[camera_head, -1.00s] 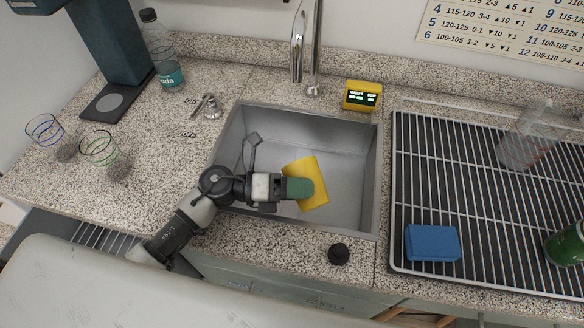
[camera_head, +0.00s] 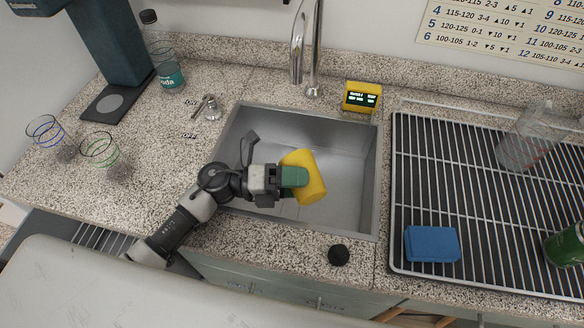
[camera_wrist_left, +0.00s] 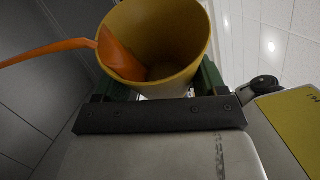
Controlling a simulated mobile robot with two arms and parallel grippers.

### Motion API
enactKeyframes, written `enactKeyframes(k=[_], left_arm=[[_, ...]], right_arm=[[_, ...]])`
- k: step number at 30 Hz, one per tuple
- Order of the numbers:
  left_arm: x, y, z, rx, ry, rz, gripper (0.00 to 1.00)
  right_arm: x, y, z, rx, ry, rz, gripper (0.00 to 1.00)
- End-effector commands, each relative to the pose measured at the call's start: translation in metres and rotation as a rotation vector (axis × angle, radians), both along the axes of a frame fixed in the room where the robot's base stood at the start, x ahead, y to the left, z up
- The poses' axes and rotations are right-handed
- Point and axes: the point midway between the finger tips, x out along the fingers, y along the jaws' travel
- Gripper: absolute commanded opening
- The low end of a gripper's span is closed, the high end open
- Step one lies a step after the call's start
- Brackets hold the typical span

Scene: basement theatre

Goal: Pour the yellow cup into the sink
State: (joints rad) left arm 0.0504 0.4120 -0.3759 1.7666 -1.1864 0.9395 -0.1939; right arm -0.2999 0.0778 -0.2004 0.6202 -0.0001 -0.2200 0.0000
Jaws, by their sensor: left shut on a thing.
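The yellow cup (camera_head: 313,180) is tilted over the sink (camera_head: 347,140) in the head view. My left gripper (camera_head: 295,177) is shut on the cup's side, above the basin. In the left wrist view the yellow cup (camera_wrist_left: 165,28) sits between the green fingers, its open mouth showing. An orange shape (camera_wrist_left: 118,55) lies inside it and extends over the rim to the left; I cannot tell whether it is liquid or a utensil. My right gripper is not in view.
A faucet (camera_head: 313,60) rises behind the sink, beside a small yellow display box (camera_head: 362,97). A wire rack (camera_head: 470,190) with a blue sponge (camera_head: 432,244) is on the right. Wire-rimmed glasses (camera_head: 99,148) and a bottle (camera_head: 166,60) stand on the left counter.

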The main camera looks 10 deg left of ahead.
Motion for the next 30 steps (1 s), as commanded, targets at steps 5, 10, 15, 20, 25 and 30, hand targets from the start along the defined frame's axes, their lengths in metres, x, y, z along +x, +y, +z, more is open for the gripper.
enactKeyframes(k=[5,10,15,20,25,30], left_arm=[[0.0009,0.0005,0.0037,-0.029,0.041,-0.001,0.48],[0.0014,0.0008,0.0042,-0.040,0.054,0.000,0.47],[0.0019,0.0012,0.0052,-0.049,0.070,0.000,0.47],[0.0022,0.0015,0.0064,-0.062,0.086,0.000,0.47],[0.0028,0.0019,0.0074,-0.074,0.103,0.000,0.47],[0.0041,0.0028,0.0104,-0.100,0.140,0.000,0.47]], right_arm=[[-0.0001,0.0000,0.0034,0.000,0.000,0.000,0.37],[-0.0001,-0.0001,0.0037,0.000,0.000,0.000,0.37],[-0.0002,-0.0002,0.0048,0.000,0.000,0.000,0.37],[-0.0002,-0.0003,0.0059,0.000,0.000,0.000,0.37],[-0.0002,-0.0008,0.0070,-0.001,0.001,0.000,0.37],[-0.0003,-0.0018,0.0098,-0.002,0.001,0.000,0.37]])
